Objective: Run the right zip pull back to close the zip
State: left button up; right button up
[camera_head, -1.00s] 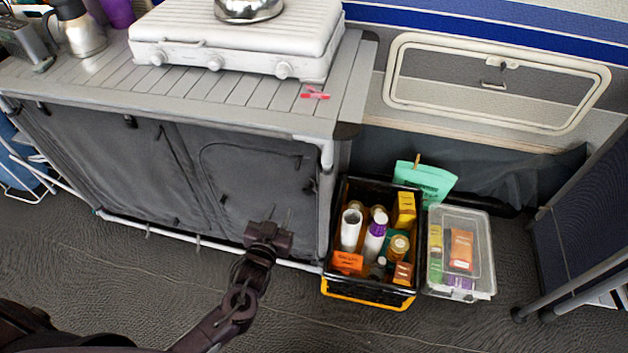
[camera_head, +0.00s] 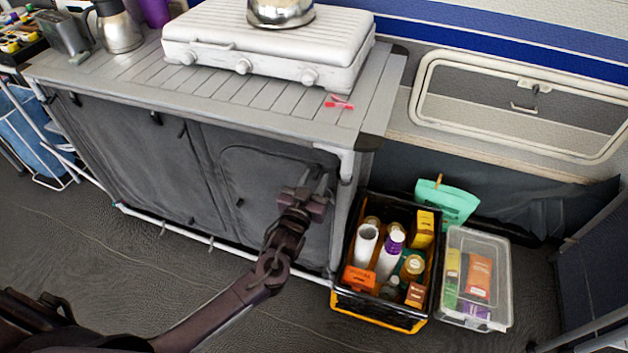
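The dark grey fabric cupboard front (camera_head: 150,165) hangs under the slatted worktop. A curved zip line (camera_head: 255,149) outlines its right-hand panel. A small dark pull (camera_head: 240,202) hangs on the left side of that panel. The right zip pull cannot be made out clearly; my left gripper covers part of the panel's right side. My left gripper (camera_head: 314,177) is in front of that right side, its thin fingers apart and pointing up toward the fabric. I see nothing between them, and contact with the fabric cannot be told. My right gripper is not in view.
A black and yellow crate (camera_head: 375,312) of bottles and packets stands right of the cupboard, close to my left gripper. A clear lidded box (camera_head: 497,255) and a green bag (camera_head: 446,203) are beside it. A white stove (camera_head: 265,50) with a kettle (camera_head: 281,12) is on the worktop (camera_head: 120,85).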

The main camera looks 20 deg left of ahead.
pick_arm(q)
grip_shut()
